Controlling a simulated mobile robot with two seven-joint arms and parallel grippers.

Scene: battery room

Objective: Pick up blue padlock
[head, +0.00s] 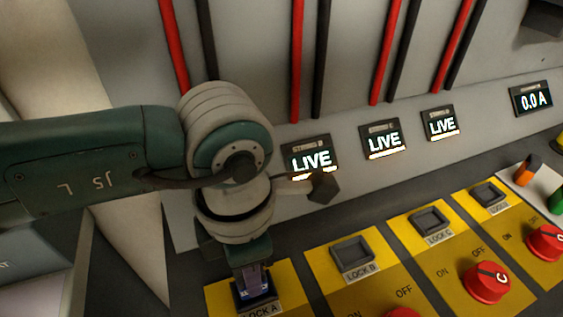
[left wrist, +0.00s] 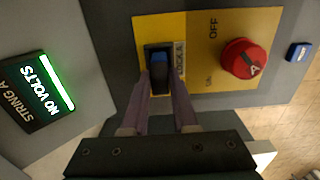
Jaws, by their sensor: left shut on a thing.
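The blue padlock (left wrist: 158,56) is a dark blue block in the pocket marked LOCK A, on a yellow plate (left wrist: 205,20). My left gripper (left wrist: 160,84) reaches down over this pocket, its two purple-grey fingers on either side of the block and shut on it. In the head view the left gripper (head: 254,281) points straight down at the LOCK A pocket (head: 240,306), and its fingers hide most of the padlock. The block still appears to sit in the pocket. My right gripper is in neither view.
Trays LOCK B (head: 352,251), LOCK C (head: 431,222) and another (head: 488,194) look empty. A red knob (left wrist: 245,58) stands beside LOCK A; a small blue item (left wrist: 299,52) lies beyond it. LIVE displays (head: 311,158) line the wall; a NO VOLTS display (left wrist: 38,92) shows in the wrist view.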

